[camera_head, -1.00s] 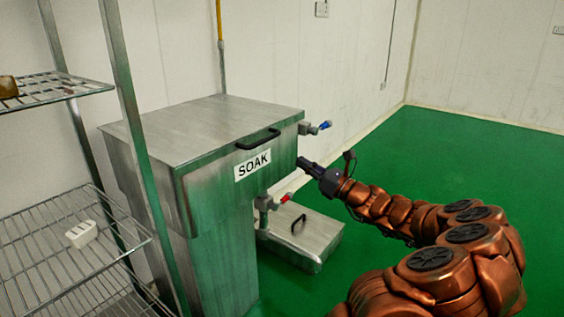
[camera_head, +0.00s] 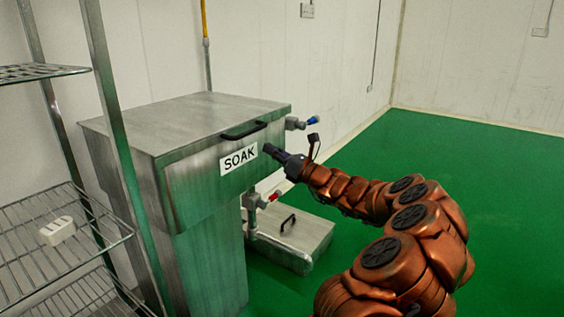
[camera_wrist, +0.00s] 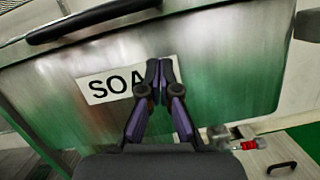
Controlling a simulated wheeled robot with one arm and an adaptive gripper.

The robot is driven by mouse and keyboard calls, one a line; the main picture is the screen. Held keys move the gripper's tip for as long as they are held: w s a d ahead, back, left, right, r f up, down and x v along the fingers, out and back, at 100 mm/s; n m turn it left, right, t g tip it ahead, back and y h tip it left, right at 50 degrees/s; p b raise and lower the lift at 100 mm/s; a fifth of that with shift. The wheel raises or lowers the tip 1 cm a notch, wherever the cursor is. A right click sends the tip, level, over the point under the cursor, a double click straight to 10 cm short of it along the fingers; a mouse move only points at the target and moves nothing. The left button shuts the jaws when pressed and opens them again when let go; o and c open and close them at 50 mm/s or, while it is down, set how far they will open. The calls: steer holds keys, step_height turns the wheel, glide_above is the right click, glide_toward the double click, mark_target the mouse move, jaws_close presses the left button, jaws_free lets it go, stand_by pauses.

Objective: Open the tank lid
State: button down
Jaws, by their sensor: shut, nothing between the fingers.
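The steel tank's lid (camera_head: 200,112) lies closed on top of the tank (camera_head: 200,185), which carries a SOAK label (camera_head: 238,159). The lid's black handle (camera_head: 244,130) is at its front edge; it also shows at the top left of the wrist view (camera_wrist: 90,20). My gripper (camera_head: 268,149) is shut and empty, in front of the tank near the right end of the label and below the handle. In the wrist view its closed fingertips (camera_wrist: 160,66) cover the label's last letter. I cannot tell whether they touch the front.
A low steel box (camera_head: 300,243) with a black handle sits on the floor. A wire rack (camera_head: 75,245) stands at the left. The green floor (camera_head: 470,165) at the right is clear.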

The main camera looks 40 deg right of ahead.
steer(key=shift+w+a, duration=0.25)
steer(key=shift+w, duration=0.55)
steer(key=shift+d+r+b, duration=0.25)
steer(key=shift+r+b, duration=0.2)
steer(key=shift+r, duration=0.65)
steer(key=shift+d+r+b, duration=0.25)
steer(key=shift+r+b, duration=0.15)
steer(key=shift+r, duration=0.7)
steer(key=shift+r, duration=0.1)
